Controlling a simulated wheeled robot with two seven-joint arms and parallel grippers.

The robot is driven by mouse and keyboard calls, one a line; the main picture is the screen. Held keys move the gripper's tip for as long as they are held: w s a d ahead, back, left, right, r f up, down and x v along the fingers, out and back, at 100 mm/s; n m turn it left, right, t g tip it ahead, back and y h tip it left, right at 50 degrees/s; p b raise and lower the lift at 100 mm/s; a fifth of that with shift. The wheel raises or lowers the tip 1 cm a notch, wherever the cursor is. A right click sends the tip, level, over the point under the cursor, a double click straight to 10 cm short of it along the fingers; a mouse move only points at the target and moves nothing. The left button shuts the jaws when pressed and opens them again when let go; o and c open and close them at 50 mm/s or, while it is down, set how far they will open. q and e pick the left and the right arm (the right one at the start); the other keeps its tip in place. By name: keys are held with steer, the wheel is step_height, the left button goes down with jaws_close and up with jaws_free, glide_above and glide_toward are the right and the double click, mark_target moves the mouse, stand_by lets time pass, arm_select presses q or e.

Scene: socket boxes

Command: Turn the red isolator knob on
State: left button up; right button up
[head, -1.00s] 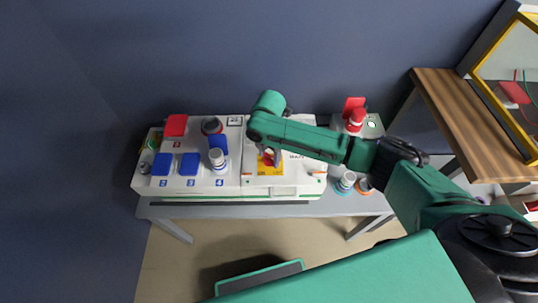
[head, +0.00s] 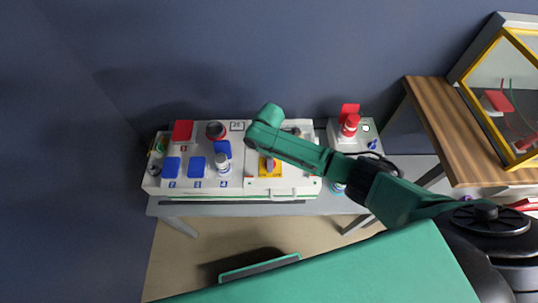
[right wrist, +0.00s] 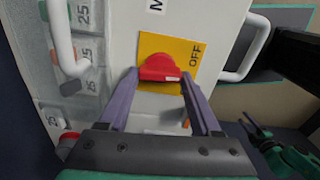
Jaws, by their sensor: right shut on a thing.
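The red isolator knob (right wrist: 160,69) sits on a yellow plate (right wrist: 184,49) on the front of the white socket box. The word OFF shows on the plate to the right of the knob; the ON mark cannot be seen in the right wrist view. My right gripper (right wrist: 160,76) has one finger on each side of the knob and is shut on it. In the head view the yellow plate (head: 277,174) shows low on the box, and my right gripper (head: 269,160) is at it, partly hidden by the arm.
The white box (head: 240,182) carries blue covers (head: 196,167), a red cover (head: 182,131) and a grey plug (head: 222,163). White handles (right wrist: 246,48) flank the knob. A wooden shelf (head: 440,125) is at far right.

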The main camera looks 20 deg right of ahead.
steer(key=m+p, duration=0.2)
steer(key=m, duration=0.2)
steer(key=shift+w+r+m, duration=0.1)
steer(key=shift+r+m, duration=0.05)
steer(key=shift+m, duration=0.15)
steer(key=m+p, duration=0.2)
steer(key=m, duration=0.3)
steer(key=shift+w+d, duration=0.1)
steer(key=shift+w, duration=0.05)
steer(key=shift+m, duration=0.3)
steer(key=o, duration=1.4)
steer(key=shift+r, duration=0.3)
step_height(320, 180, up, 14)
steer(key=shift+f+p, duration=0.1)
steer(key=shift+p, duration=0.95)
